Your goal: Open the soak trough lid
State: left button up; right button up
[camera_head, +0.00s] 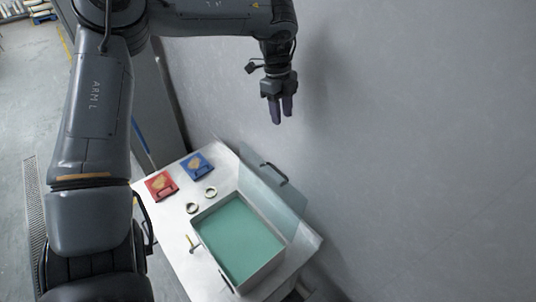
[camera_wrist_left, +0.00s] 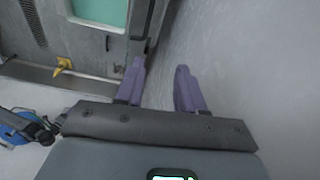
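The soak trough (camera_head: 202,236) is a rectangular metal box with a green inside, standing on a pale table. Its translucent lid (camera_head: 290,199) stands tilted back from the far right side, with a dark handle (camera_head: 275,172) on it; the trough's top is uncovered. My left gripper (camera_head: 282,117) hangs in the air near the grey wall, above and clear of the lid. In the left wrist view its two purple fingers (camera_wrist_left: 160,72) are apart with nothing between them. Part of the green trough (camera_wrist_left: 100,12) shows there at the top left. My right gripper is not in view.
A red box (camera_head: 160,185) and a blue box (camera_head: 197,166) lie on the table (camera_head: 175,222) left of the trough. Two small rings (camera_head: 192,208) and a small tap (camera_head: 193,246) are near the trough. The wall (camera_head: 410,130) stands close behind the lid.

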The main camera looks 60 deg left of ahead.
pick_arm(q)
jog(key=m+g+y+b, duration=0.1)
jog(key=g, duration=0.1)
send_over(278, 170)
jog(key=w+a, duration=0.1)
jog(key=w, duration=0.2)
notch_tip(278, 170, down, 6)
jog(key=shift+g, duration=0.3)
jog(key=f, duration=0.4)
jog(key=s+f+p, duration=0.1)
jog(key=f, duration=0.3)
jog(key=s+f+p, duration=0.1)
jog(key=f, duration=0.4)
jog(key=shift+s+d, duration=0.2)
jog(key=shift+d, duration=0.2)
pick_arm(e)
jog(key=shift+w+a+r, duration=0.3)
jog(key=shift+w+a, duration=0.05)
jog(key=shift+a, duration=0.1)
pick_arm(q)
jog(key=shift+r, duration=0.1)
grip_shut()
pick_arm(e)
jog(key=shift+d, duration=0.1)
